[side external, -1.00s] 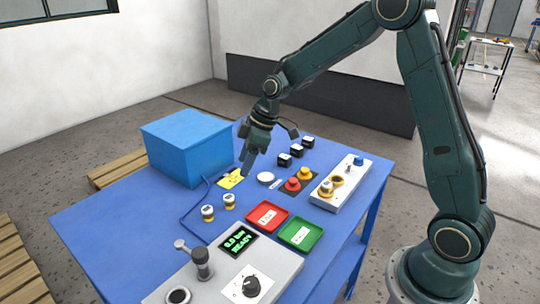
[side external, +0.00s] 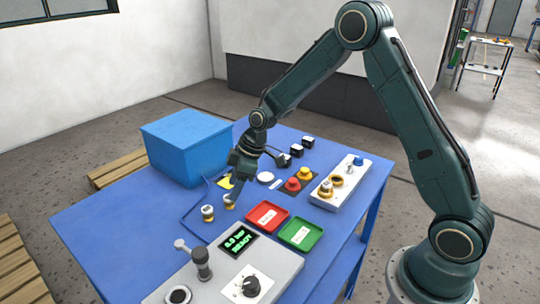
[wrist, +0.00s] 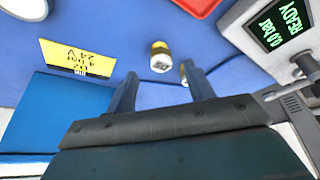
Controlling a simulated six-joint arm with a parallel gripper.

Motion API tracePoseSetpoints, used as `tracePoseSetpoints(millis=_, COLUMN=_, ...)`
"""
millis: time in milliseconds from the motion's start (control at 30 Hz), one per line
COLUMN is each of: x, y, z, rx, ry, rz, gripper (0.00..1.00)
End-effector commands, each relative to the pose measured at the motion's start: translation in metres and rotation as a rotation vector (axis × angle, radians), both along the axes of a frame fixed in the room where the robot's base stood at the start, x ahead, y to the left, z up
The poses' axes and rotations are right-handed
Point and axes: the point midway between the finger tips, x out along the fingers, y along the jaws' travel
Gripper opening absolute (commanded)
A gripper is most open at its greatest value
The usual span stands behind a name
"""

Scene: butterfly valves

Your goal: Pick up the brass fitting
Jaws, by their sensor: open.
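Two small fittings with pale, marked caps and brass-coloured rings stand on the blue table; I cannot tell which one the task means. The right fitting (side external: 229,202) is directly below my gripper (side external: 233,192) and partly covered by its fingers. The left fitting (side external: 208,212) stands clear beside it. In the wrist view, one fitting (wrist: 160,56) shows just beyond the gap between my open, empty fingers (wrist: 161,82). The other fitting (wrist: 184,72) is partly hidden behind the right finger.
A blue box (side external: 187,145) and a yellow label (wrist: 77,58) lie behind. A red tray (side external: 267,217) and green tray (side external: 299,235) are to the right. A console with a display (side external: 238,243) and lever stands in front. Open table lies at the left (side external: 115,215).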

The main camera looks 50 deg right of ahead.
Motion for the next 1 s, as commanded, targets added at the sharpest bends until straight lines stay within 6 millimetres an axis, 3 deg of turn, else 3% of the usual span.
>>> tracePoseSetpoints(millis=500, x=0.013, y=0.015, z=-0.043, rx=0.000, ry=0.002, rz=-0.001, gripper=0.53)
tracePoseSetpoints(millis=1000, x=0.014, y=0.016, z=-0.045, rx=0.000, ry=0.000, rz=-0.001, gripper=0.53)
